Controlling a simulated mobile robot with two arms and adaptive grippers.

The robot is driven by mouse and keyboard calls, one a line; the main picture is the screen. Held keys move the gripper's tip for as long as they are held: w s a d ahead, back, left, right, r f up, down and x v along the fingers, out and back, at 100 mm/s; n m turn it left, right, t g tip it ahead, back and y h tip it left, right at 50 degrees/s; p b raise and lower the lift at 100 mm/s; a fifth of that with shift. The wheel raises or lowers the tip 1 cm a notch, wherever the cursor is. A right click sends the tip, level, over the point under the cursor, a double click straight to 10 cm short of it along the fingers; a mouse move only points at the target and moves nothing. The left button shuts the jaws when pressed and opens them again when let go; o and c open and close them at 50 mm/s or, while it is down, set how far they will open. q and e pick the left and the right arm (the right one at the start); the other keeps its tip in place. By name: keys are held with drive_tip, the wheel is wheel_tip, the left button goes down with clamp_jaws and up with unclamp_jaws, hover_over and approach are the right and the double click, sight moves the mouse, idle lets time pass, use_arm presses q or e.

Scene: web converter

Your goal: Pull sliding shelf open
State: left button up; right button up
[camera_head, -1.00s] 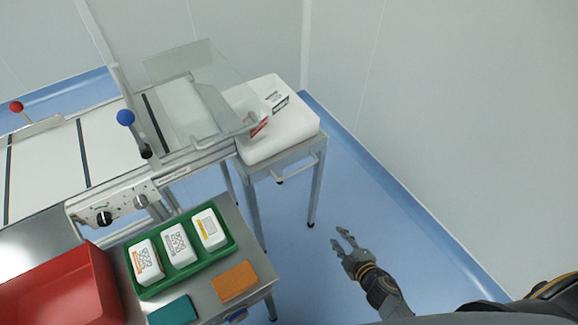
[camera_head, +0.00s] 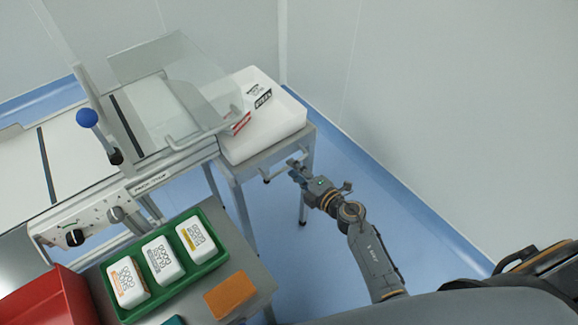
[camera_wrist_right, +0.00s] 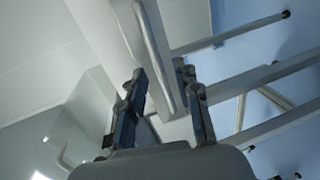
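The sliding shelf (camera_head: 245,168) appears as a grey metal stand with a white bin (camera_head: 263,140) on top, right of the machine. A thin bar handle (camera_head: 276,176) runs along its right-hand front edge. It also shows as a pale bar (camera_wrist_right: 152,50) in the wrist view. My right gripper (camera_head: 294,168) is at the handle's right end. In the wrist view my right gripper (camera_wrist_right: 163,85) is open, with the handle's near end between its two spread fingers; contact cannot be told. My left gripper is not in view.
The machine (camera_head: 95,215) with a clear guard (camera_head: 170,75) and blue-knobbed lever (camera_head: 88,118) stands at left. A green tray (camera_head: 214,264) of white packs, an orange block (camera_head: 230,294) and a red bin (camera_head: 50,305) are at front. Blue floor (camera_head: 345,185) is free by the wall.

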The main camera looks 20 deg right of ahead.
drive_tip(key=shift+x, duration=1.6)
clamp_jaws()
